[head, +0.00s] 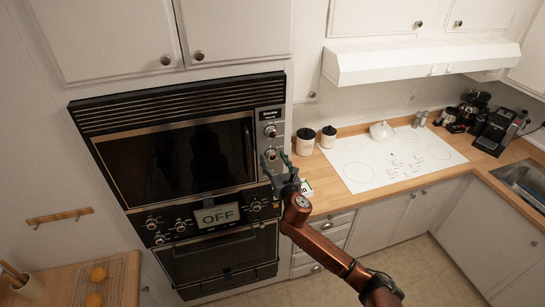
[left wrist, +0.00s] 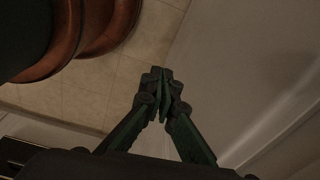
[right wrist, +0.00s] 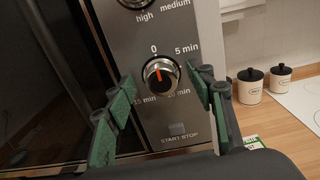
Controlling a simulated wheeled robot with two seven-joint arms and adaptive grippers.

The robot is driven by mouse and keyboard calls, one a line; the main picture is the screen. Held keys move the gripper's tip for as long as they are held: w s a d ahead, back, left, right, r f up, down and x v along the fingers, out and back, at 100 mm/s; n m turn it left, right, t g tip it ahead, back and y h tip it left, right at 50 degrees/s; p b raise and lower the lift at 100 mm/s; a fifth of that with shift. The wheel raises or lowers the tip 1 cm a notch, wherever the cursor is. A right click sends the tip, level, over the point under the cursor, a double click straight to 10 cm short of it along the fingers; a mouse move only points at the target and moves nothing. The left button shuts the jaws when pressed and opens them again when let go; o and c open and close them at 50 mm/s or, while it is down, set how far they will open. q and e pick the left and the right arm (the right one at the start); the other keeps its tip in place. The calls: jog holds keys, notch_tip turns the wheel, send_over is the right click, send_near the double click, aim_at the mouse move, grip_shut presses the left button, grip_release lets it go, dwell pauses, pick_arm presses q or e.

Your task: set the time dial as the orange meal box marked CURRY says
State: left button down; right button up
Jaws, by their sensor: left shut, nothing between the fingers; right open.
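The time dial (right wrist: 160,73) is a round silver knob on the upper oven's panel. Its red-orange pointer aims up, close to the 0 mark; labels around it include 5 min and 15 min. It also shows small in the head view (head: 271,154). My right gripper (right wrist: 165,84) is open, its green-padded fingers on either side of the dial; contact cannot be told. In the head view the right gripper (head: 276,166) is in front of the panel. My left gripper (left wrist: 163,74) is shut and empty above the floor. I cannot make out an orange box marked CURRY.
The power knob (right wrist: 133,2) is just above and the START STOP button (right wrist: 177,128) just below. The lower oven has an OFF display (head: 217,215). Canisters (head: 305,141) and a small white-green box (head: 306,187) stand on the counter at right.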

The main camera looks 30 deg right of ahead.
jog(key=shift+w+d, duration=0.15)
jog(key=shift+w, duration=0.3)
jog(key=shift+c, duration=0.3)
jog(key=c, duration=1.1)
